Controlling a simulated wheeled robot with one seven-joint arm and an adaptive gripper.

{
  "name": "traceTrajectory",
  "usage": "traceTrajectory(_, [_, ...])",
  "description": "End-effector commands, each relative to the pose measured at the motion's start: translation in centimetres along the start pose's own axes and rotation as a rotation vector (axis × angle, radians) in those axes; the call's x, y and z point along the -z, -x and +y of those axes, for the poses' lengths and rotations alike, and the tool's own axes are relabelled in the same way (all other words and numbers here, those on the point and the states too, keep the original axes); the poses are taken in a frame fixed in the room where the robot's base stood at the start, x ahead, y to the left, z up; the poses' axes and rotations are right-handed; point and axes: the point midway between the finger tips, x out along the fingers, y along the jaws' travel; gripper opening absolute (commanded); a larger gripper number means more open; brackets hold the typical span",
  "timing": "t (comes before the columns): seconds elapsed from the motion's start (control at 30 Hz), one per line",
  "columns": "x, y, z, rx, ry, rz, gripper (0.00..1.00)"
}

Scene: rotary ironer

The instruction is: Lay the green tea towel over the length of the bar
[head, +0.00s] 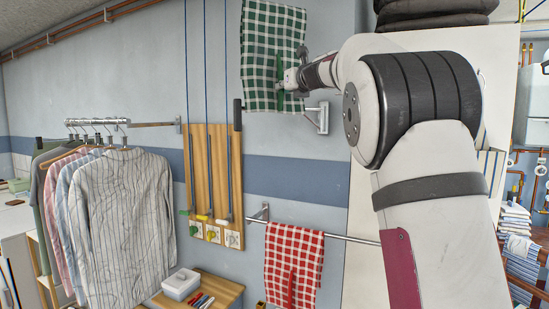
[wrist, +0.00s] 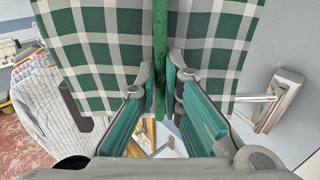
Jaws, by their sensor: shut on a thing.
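The green tea towel (head: 262,45), checked green and white, hangs spread out high in front of the wall in the head view. It also fills the top of the wrist view (wrist: 100,45). My gripper (head: 284,87) is at its lower right part, shut on a dark green upright strip (wrist: 161,50) of the towel, seen between the fingers (wrist: 160,88). A metal wall bracket (head: 322,117) with a short rod is just right of the towel's lower edge; it also shows in the wrist view (wrist: 277,103).
A lower bar (head: 345,237) carries a red checked towel (head: 292,262). A wooden board (head: 210,160) with rods and cords stands left of my gripper. Shirts (head: 120,220) hang on a rail (head: 97,122) farther left. A small table (head: 215,290) is below.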

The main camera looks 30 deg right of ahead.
Motion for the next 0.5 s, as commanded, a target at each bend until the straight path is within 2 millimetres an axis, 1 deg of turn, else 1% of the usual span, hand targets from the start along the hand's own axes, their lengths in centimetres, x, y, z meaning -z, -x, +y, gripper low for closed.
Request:
traceTrajectory(0.3, [-3.0, 0.1, 0.0, 0.000, 0.002, -0.002, 0.00])
traceTrajectory(0.5, [-4.0, 0.2, 0.1, 0.001, 0.002, 0.000, 0.00])
